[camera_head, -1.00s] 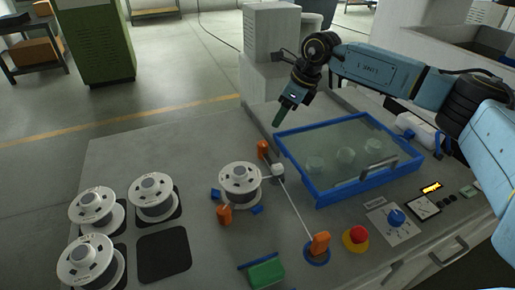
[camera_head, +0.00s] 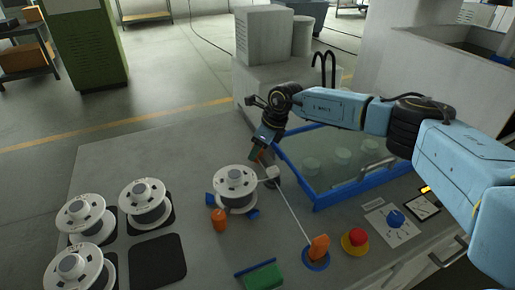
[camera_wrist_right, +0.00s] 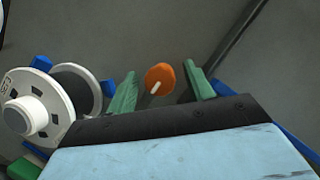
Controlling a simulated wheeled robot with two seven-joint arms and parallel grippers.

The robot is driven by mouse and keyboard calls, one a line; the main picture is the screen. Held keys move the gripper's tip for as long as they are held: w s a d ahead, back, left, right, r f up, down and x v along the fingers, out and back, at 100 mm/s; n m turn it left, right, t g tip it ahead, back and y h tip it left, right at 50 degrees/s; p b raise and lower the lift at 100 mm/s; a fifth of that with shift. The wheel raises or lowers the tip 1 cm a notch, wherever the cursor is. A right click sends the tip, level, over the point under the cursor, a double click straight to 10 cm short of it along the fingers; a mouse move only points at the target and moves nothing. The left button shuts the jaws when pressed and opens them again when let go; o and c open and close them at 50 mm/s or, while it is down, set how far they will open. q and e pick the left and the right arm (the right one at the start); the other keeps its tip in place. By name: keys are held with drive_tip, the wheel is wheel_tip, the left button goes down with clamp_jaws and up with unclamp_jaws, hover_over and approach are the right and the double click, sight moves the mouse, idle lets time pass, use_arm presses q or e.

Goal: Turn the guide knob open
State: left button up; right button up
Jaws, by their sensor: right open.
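My right gripper (camera_head: 259,154) is low over the table behind the mounted wire spool (camera_head: 235,183). In the right wrist view its two green fingers (camera_wrist_right: 161,80) stand apart. An orange knob (camera_wrist_right: 160,77) with a white mark shows between them, with gaps on both sides. I cannot tell how deep the fingers reach around it. In the head view this rear knob is mostly hidden by the gripper. Another orange knob (camera_head: 219,218) stands in front of the spool, and one (camera_head: 319,247) on a blue disc at front. My left gripper is not in view.
A blue-framed tank (camera_head: 345,191) with a glass lid stands close right of the gripper. Several white spools (camera_head: 145,196) stand at left beside an empty dark pad (camera_head: 158,261). A red button (camera_head: 356,237) and blue dial (camera_head: 396,217) are at front right.

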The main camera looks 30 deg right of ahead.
drive_tip(key=shift+w+a+f, duration=0.1)
drive_tip(key=shift+f, duration=0.2)
clamp_jaws()
